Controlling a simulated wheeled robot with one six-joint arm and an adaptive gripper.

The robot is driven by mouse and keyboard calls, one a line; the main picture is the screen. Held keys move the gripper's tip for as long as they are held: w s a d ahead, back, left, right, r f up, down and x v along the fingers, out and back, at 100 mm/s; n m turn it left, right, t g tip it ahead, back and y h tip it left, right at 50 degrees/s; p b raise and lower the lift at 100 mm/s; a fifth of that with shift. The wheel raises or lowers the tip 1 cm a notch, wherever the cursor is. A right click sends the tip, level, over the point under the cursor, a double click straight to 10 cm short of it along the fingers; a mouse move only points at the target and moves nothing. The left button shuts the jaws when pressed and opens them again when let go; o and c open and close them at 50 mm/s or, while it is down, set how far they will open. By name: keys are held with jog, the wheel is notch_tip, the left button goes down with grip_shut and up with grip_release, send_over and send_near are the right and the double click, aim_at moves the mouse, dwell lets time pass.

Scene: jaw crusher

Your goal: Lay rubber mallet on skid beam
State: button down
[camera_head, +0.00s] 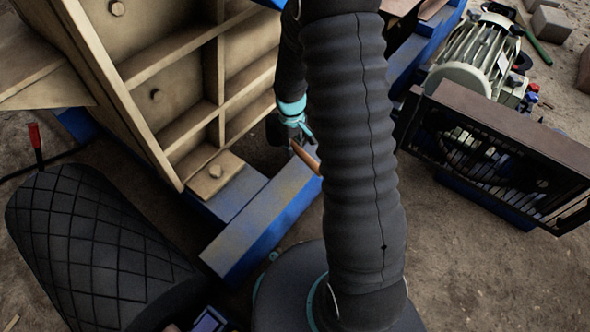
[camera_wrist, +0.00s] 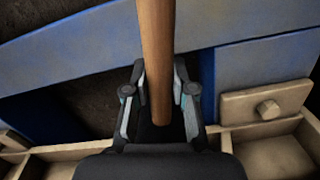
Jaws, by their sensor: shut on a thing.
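The rubber mallet's brown wooden handle (camera_head: 306,157) sticks out from my gripper (camera_head: 297,133) toward the lower right in the head view. In the wrist view the handle (camera_wrist: 157,50) runs from the top edge down between the two fingers of my gripper (camera_wrist: 159,100), which are shut on it. A dark block (camera_head: 275,129) left of the fingers looks like the mallet's head; my arm partly hides this area. The blue skid beam (camera_head: 258,222) lies below, and the handle's end overlaps its far end in the picture. The beam (camera_wrist: 85,45) also crosses the wrist view behind the handle. Contact cannot be told.
The tan ribbed crusher body (camera_head: 170,75) stands at the left of the beam. A black ridged roller (camera_head: 90,250) lies at lower left. A motor (camera_head: 475,55) and a guarded frame (camera_head: 500,150) stand at right. Bare ground is at lower right.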

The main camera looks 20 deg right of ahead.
jog(key=s+d+r+n+t+p, duration=0.1)
jog(key=s+d+r+n+p, duration=0.15)
jog(key=d+n, duration=0.6)
jog(key=s+d+r+n+p, duration=0.1)
jog(key=s+d+r+n, duration=0.4)
jog(key=n, duration=0.7)
jog(key=b, duration=0.2)
send_over(314, 153)
jog(key=shift+h, duration=0.4)
notch_tip(314, 153, down, 9)
jog(key=shift+d+r, duration=0.1)
jog(key=shift+r, duration=0.05)
jog(key=shift+f+b, duration=0.5)
jog(key=shift+f, duration=1.5)
jog(key=shift+f, duration=0.1)
jog(key=c, duration=1)
grip_release()
jog(key=shift+o, duration=0.2)
